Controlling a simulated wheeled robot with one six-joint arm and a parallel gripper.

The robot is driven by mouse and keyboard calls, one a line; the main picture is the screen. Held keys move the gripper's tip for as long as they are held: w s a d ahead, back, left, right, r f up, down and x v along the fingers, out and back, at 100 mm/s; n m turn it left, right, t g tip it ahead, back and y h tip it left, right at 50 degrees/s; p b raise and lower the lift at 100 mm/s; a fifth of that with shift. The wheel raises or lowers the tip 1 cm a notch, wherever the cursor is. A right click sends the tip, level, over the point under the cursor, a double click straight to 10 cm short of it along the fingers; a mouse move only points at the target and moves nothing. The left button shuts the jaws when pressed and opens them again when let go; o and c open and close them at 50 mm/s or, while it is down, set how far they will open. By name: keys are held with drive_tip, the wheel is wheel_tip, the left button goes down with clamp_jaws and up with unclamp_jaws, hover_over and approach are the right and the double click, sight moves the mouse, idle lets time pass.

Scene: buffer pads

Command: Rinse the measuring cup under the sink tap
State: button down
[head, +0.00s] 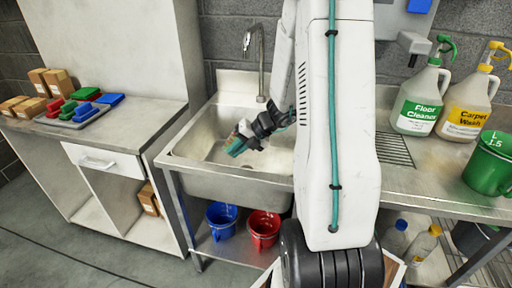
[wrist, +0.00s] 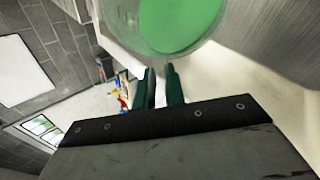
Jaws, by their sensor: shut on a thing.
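My gripper (head: 240,138) is low over the sink basin (head: 205,128), left of and below the tap (head: 260,62). In the wrist view, the teal fingers (wrist: 160,88) are close together, with a large round green vessel (wrist: 180,22) with a pale rim right at their tips. I take it to be the measuring cup, held by the fingers; the exact contact is hidden. In the head view it is too small to make out apart from the fingers. A green jug marked "L 1.5" (head: 490,165) stands on the counter at the right. I see no water stream.
Floor Cleaner (head: 417,103) and Carpet Wash (head: 466,112) bottles stand on the right counter. The left counter bears a tray (head: 55,122) with red, green and blue blocks, and boxes (head: 58,83). Blue (head: 221,217) and red (head: 263,228) buckets stand under the sink.

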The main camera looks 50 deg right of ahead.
drive_tip(key=shift+s+d+r+m+t+y+p, duration=0.15)
drive_tip(key=shift+r+t+y+p, duration=0.1)
drive_tip(key=shift+r+y+p, duration=0.25)
drive_tip(key=shift+w+d+r+m+t+y+p, duration=0.1)
drive_tip(key=shift+d+r+t+y+p, duration=0.1)
drive_tip(key=shift+r+y+p, duration=0.25)
drive_tip(key=shift+s+d+r+m+t+y+p, duration=0.15)
drive_tip(key=shift+r+t+y+p, duration=0.15)
drive_tip(key=shift+y+p, duration=0.3)
idle(1.3)
drive_tip(key=shift+d+r+t+y+p, duration=0.3)
drive_tip(key=shift+r+y+p, duration=0.3)
drive_tip(key=shift+y, duration=0.15)
idle(0.6)
